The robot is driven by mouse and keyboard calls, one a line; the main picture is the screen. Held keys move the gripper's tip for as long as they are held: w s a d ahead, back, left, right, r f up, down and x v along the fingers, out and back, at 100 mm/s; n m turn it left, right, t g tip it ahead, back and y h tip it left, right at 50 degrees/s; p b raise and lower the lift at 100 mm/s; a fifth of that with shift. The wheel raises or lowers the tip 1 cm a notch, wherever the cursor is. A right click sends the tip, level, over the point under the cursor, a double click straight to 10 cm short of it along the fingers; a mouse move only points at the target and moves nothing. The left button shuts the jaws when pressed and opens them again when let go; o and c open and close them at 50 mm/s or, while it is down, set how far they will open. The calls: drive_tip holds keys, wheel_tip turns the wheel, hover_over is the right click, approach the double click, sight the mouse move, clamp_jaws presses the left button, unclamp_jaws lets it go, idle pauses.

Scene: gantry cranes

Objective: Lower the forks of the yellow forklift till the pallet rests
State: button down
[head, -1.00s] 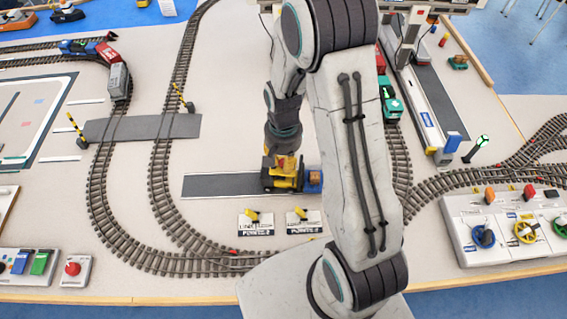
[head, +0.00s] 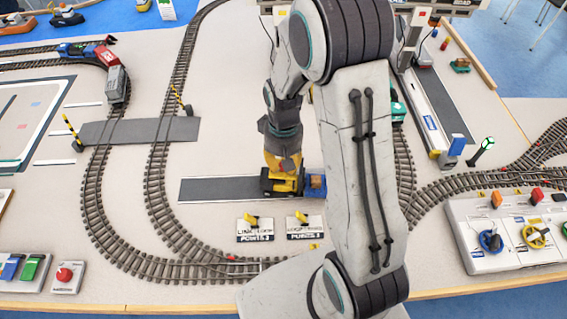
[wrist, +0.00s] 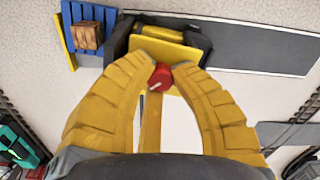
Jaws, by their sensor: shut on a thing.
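The yellow forklift (head: 278,184), with a dark body, stands on a dark grey road strip in the head view. Its yellow and black top also shows in the wrist view (wrist: 178,44). A blue pallet (wrist: 85,18) bearing a small brown wooden crate (wrist: 87,36) is at the forklift's front end, at upper left in the wrist view. The pallet shows in the head view (head: 316,182) beside my arm; its height above the strip cannot be told. My gripper (wrist: 159,70) has its yellow fingers shut on a red knob (wrist: 160,77) at the forklift.
The dark strip (head: 210,189) is clear left of the forklift. Two points levers on signs (head: 255,230) stand just in front. Curved track (head: 160,200) runs to the left, and a control box with coloured knobs (head: 480,260) is at right. My arm hides part of the table.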

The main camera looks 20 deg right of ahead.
idle(0.3)
drive_tip(key=c, duration=1.3)
unclamp_jaws()
drive_tip(key=shift+c, duration=0.2)
wheel_tip(320, 180, up, 12)
